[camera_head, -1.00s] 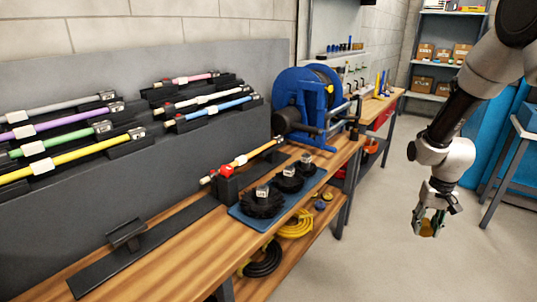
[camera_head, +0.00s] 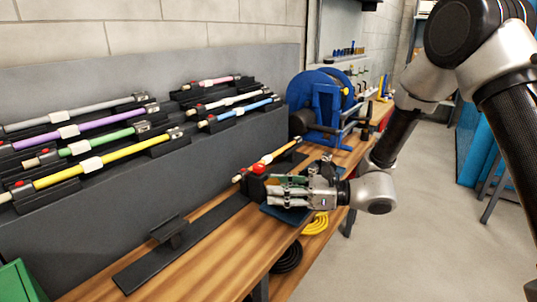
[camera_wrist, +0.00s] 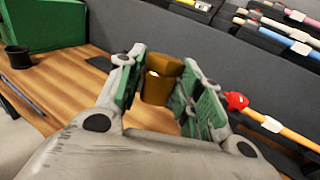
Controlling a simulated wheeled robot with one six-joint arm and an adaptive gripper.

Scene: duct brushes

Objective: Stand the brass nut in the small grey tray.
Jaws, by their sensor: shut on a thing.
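The brass nut (camera_wrist: 161,82) is a brown-gold hollow piece between the green-padded fingers of my gripper (camera_wrist: 160,97) in the wrist view. The gripper is shut on it. In the head view my gripper (camera_head: 272,189) reaches leftward over the bench, near the red-topped black block; the nut cannot be made out there. I cannot pick out the small grey tray for certain. A small dark flat patch (camera_wrist: 101,63) shows on the wood beyond the left finger in the wrist view, but I cannot tell what it is.
A dark strip with a bracket (camera_head: 168,232) lies on the wooden bench. A rack of coloured rods stands behind. A green box (camera_wrist: 45,25) and a dark cup (camera_wrist: 18,57) stand at the bench's far end. Bare wood lies between.

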